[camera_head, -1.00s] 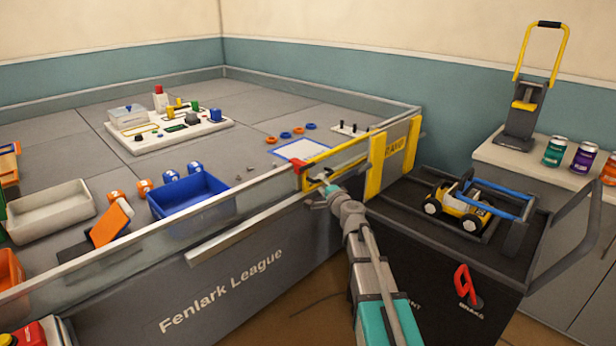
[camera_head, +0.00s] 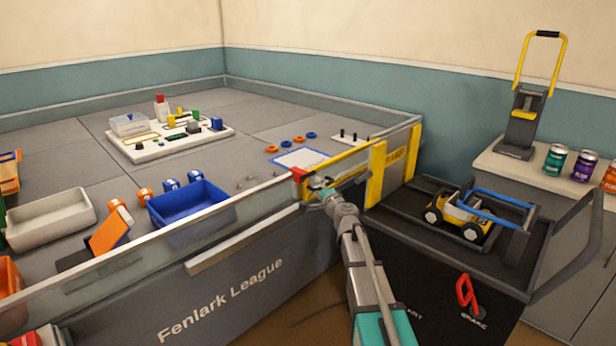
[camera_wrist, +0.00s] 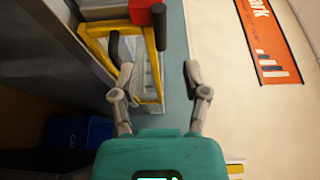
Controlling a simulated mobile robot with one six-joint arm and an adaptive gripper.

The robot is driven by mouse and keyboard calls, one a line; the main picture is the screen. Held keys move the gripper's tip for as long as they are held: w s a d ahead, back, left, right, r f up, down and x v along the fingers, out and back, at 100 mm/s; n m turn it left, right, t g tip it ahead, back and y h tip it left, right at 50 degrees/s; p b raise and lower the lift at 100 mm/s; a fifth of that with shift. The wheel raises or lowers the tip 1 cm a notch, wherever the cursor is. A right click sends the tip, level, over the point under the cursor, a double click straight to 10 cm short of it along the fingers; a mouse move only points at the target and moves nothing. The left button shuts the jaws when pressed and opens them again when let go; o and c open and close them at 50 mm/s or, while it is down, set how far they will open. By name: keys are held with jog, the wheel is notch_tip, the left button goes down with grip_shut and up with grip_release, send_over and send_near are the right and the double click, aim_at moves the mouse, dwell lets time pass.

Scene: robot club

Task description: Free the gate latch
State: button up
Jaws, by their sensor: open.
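The gate (camera_head: 347,168) is a clear panel in a yellow frame, set in the arena wall. At its left end is a red latch part (camera_head: 298,174). In the wrist view a red block (camera_wrist: 141,12) sits beside a dark upright handle (camera_wrist: 159,28) on the yellow gate frame (camera_wrist: 150,65). My gripper (camera_head: 319,188) is at the gate's latch end in the head view. In the wrist view my gripper (camera_wrist: 158,75) is open, with nothing between its fingertips. The handle lies ahead of the gap, apart from both fingers. My gripper partly hides the latch in the head view.
A black cart (camera_head: 400,215) stands right of the gate, carrying a yellow toy vehicle (camera_head: 457,215) and a red brake lever (camera_head: 466,291). A blue bin (camera_head: 190,212) lies inside the arena wall.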

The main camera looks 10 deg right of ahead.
aim_at(308, 173)
jog(key=x, duration=1)
jog(key=shift+s, duration=0.1)
grip_shut()
